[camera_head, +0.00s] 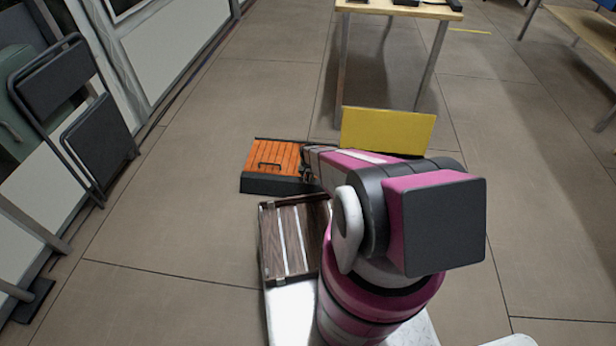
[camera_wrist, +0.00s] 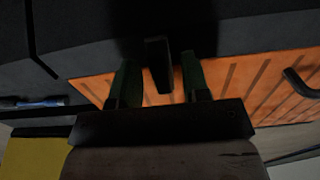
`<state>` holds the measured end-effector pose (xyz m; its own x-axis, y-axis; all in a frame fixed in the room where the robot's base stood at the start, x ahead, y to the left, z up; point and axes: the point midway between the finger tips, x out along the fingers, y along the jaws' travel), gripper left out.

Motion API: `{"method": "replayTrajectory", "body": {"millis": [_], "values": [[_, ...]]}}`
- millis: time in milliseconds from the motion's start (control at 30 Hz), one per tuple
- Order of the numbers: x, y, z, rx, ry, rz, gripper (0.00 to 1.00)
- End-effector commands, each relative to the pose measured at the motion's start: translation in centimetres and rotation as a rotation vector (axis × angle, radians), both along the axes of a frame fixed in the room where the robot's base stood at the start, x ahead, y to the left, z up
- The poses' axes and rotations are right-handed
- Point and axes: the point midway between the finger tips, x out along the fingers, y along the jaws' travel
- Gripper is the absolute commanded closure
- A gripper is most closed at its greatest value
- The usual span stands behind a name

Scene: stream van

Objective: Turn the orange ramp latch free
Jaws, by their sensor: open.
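The orange slatted ramp (camera_head: 272,155) lies on the floor, with a black handle (camera_head: 268,164) on top and a dark front edge. My gripper (camera_head: 307,168) is at the ramp's right end, partly hidden by my arm. In the wrist view, my gripper (camera_wrist: 158,60) shows two dark green fingers standing apart. A small dark upright piece (camera_wrist: 158,78), which looks like the latch, stands between them. Whether the fingers touch it is unclear. The orange slats (camera_wrist: 238,85) and the handle (camera_wrist: 297,84) show behind and to the right.
A yellow panel (camera_head: 387,131) stands just right of the ramp, behind my arm. A wooden slatted crate (camera_head: 283,243) is in front of the ramp. Folding chairs (camera_head: 99,145) lean at the left. A table (camera_head: 400,9) stands at the back. Floor left of the ramp is clear.

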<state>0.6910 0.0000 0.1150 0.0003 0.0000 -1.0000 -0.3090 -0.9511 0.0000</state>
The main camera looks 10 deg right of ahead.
Motion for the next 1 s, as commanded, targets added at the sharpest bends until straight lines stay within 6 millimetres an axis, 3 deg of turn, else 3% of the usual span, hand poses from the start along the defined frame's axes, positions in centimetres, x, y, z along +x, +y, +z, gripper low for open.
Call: {"method": "replayTrajectory", "body": {"millis": [233,300,367,733,1000], "values": [[-0.03,0.00,-0.07,0.000,0.000,0.000,0.61],[-0.02,0.00,-0.06,0.000,0.000,0.000,0.83],[-0.02,0.00,-0.06,0.000,0.000,0.000,1.00],[-0.03,-0.02,-0.04,0.000,0.001,-0.032,1.00],[-0.07,-0.11,-0.02,0.000,0.001,-0.185,1.00]]}}
